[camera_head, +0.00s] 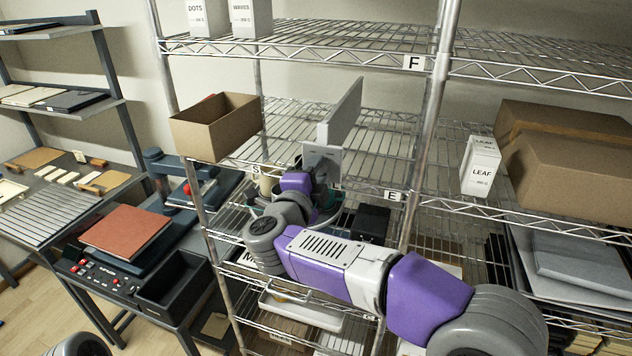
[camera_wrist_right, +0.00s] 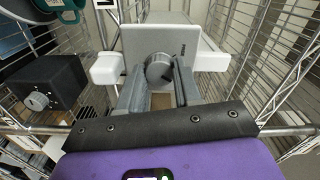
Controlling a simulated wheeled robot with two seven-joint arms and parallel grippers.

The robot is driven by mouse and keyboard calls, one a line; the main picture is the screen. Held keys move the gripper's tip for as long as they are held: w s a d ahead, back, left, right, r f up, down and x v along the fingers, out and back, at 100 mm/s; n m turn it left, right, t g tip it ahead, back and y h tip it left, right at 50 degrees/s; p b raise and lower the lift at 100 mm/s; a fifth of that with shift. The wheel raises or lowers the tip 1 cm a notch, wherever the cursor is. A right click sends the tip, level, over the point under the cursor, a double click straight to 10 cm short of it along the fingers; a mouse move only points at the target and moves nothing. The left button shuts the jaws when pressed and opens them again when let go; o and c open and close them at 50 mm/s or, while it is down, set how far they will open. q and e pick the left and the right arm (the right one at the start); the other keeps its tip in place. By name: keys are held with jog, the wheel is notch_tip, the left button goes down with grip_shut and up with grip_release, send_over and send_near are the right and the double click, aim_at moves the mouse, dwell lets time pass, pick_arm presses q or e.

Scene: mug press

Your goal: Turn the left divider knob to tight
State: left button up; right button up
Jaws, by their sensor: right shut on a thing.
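The pale grey divider (camera_head: 346,108) stands upright on the middle wire shelf, and its face plate (camera_wrist_right: 195,38) fills the upper middle of the right wrist view. A round dark grey knob (camera_wrist_right: 158,67) sticks out of this plate. My right gripper (camera_wrist_right: 158,84) is shut on the knob, one finger at each side. Small lettering beside the knob is too small to read. In the head view the right gripper (camera_head: 322,172) is at the divider's front end and hides the knob. My left gripper is not in view.
An open cardboard box (camera_head: 214,126) sits left of the divider. A black box (camera_wrist_right: 44,88) with a silver knob is left of the gripper. A shelf post (camera_head: 425,120) stands right of the divider. A white LEAF carton (camera_head: 480,166) is further right.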

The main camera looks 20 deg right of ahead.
jog(key=shift+m, duration=0.3)
dwell(0.4)
jog(key=o, duration=1)
jog(key=shift+o, duration=0.2)
jog(key=shift+s+a, duration=0.1)
jog(key=v, duration=0.7)
jog(key=shift+s+b, duration=0.2)
jog(key=shift+b, duration=0.2)
jog(key=shift+a, duration=0.1)
